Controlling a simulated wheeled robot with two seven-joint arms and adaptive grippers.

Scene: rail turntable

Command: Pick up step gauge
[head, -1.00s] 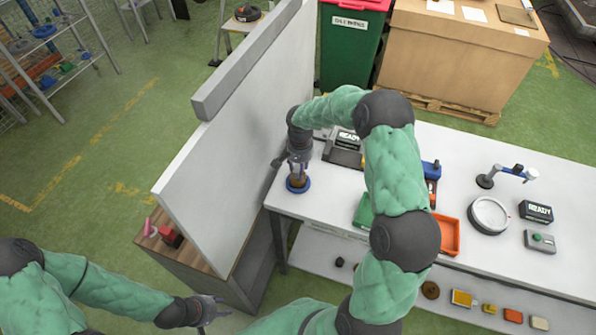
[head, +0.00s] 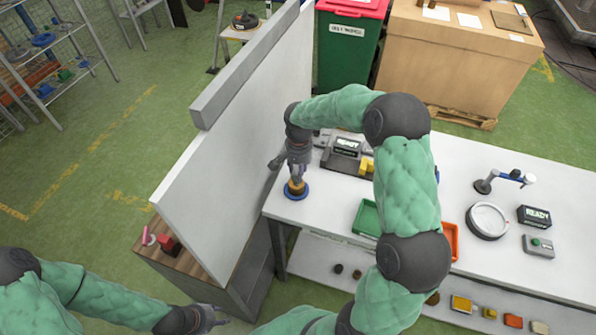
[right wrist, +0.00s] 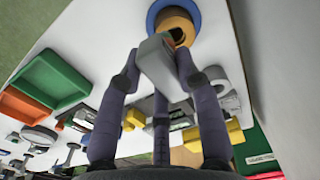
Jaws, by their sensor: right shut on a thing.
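My right gripper (head: 298,174) is above the near left end of the white table, over a blue disc (head: 296,194) with an orange-brown ring (head: 297,187) on it. In the right wrist view, its fingers (right wrist: 158,70) are shut on a light grey block (right wrist: 158,66) with an orange edge, which I take for the step gauge. The block's far end overlaps the orange ring (right wrist: 178,27) in the picture; whether they touch I cannot tell. In the head view the fingers hide the block. My left gripper (head: 215,320) is low at the bottom, away from the table; its jaws are unclear.
A tall white panel (head: 235,150) stands close left of the right gripper. On the table (head: 330,205) are a green tray (head: 366,217), an orange tray (head: 450,240), a READY display device (head: 345,150) and a round dish (head: 487,220). A lower shelf holds several small parts.

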